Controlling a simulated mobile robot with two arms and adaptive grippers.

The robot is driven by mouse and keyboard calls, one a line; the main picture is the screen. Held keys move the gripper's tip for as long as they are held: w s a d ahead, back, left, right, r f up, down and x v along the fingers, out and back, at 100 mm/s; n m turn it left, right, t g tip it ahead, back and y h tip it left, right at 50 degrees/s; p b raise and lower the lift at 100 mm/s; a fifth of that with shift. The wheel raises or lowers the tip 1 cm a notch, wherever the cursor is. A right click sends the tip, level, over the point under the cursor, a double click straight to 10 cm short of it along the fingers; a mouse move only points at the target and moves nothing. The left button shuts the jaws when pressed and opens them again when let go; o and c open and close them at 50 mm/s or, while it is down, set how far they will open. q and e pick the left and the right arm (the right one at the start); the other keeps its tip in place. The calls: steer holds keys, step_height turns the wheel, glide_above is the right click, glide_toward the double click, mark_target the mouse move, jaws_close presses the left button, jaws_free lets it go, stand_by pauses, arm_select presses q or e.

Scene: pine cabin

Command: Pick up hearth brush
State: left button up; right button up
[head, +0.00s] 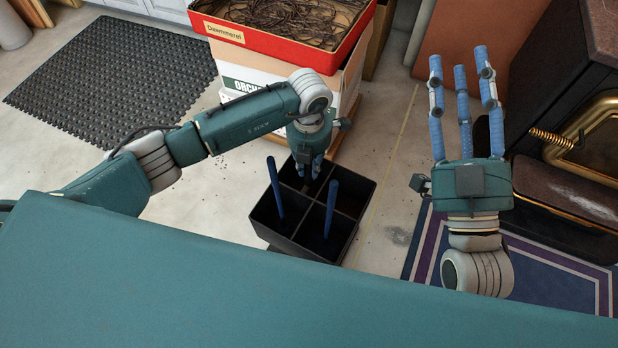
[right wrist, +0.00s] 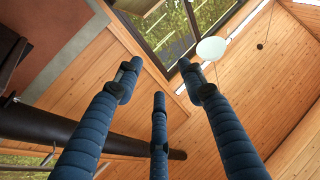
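A black divided box (head: 290,243) stands on the floor at the centre of the head view. A blue rod-like handle (head: 275,190) rises from its left compartment. A second blue handle (head: 331,208) rises from the front compartment. I cannot tell which item is the hearth brush, since the lower ends are hidden. My left gripper (head: 308,168) points down over the back compartment, behind both handles. Its fingertips are small and partly hidden, so its grip is unclear. My right gripper (head: 463,60) points up with fingers spread, empty; its fingers (right wrist: 158,115) also show in the right wrist view.
A red tray (head: 335,45) of dark tangled strands sits on stacked cartons (head: 240,83) behind the box. A black mat (head: 115,75) lies at the left. A dark stove (head: 560,90) with brass fittings and a blue rug (head: 550,275) are at the right.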

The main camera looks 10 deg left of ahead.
arm_select(q)
jaws_close()
step_height(320, 180, up, 10)
steer(key=p, duration=0.3)
steer(key=shift+w+r, duration=0.1)
arm_select(e)
step_height(320, 180, down, 15)
steer(key=d+g+h, duration=0.2)
steer(key=g+h, duration=0.1)
steer(key=g, duration=0.4)
arm_select(q)
step_height(320, 180, up, 9)
steer(key=shift+r+p, duration=0.1)
steer(key=shift+p, duration=1)
steer(key=shift+r, duration=0.35)
arm_select(e)
steer(key=s+d+f+g+h, duration=0.1)
steer(key=s+d+f+g, duration=0.2)
steer(key=s+f+g, duration=0.4)
steer(key=shift+s+d+f+m+h, duration=0.35)
steer(key=shift+s+f, duration=0.35)
steer(key=shift+f, duration=1.3)
steer(key=shift+a, duration=0.1)
